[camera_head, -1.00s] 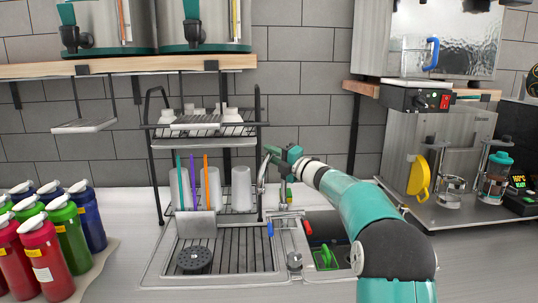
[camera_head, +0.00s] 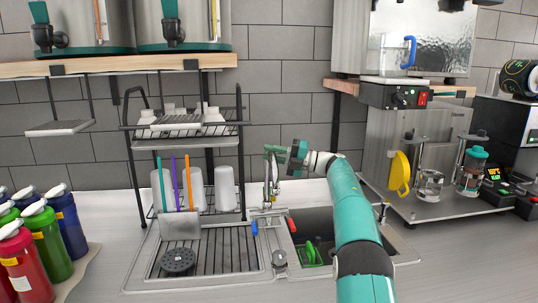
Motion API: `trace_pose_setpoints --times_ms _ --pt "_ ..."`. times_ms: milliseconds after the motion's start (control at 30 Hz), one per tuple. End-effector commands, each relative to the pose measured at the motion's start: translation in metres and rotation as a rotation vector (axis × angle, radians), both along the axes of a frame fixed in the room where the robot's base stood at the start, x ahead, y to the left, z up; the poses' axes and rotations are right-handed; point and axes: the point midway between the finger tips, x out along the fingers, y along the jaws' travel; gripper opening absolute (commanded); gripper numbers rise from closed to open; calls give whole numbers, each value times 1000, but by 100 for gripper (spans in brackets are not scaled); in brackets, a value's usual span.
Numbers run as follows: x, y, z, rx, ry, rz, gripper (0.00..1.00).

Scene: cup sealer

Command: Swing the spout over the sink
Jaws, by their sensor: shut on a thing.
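The metal spout (camera_head: 268,178) rises from the tap at the back of the sink unit, close to the boundary between the ribbed drainboard and the basin. My gripper (camera_head: 272,152) is shut on the upper part of the spout; its fingers hide some of it. My arm reaches in from the lower right and crosses in front of part of the basin. The sink basin (camera_head: 297,222) is the dark recess right of the drainboard, with a green item (camera_head: 313,253) inside.
A two-tier black rack (camera_head: 240,130) with cups stands just left of the spout. The drainboard (camera_head: 222,255) carries a round black strainer (camera_head: 178,262). Colored bottles (camera_head: 66,225) stand at left. A sealing machine (camera_head: 392,150) stands at right.

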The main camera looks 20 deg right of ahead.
Motion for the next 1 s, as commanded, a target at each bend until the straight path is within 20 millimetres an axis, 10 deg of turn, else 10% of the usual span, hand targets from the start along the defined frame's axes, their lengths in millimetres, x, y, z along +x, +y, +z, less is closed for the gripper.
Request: trace_pose_setpoints --times_ms 567,600,700,1000 --pt "-2 -2 1 -4 -3 23 0" --pt "-2 -2 1 -4 -3 23 27" --pt "-2 -2 1 -5 -2 23 42" --pt "-2 -3 0 -4 -1 23 42"
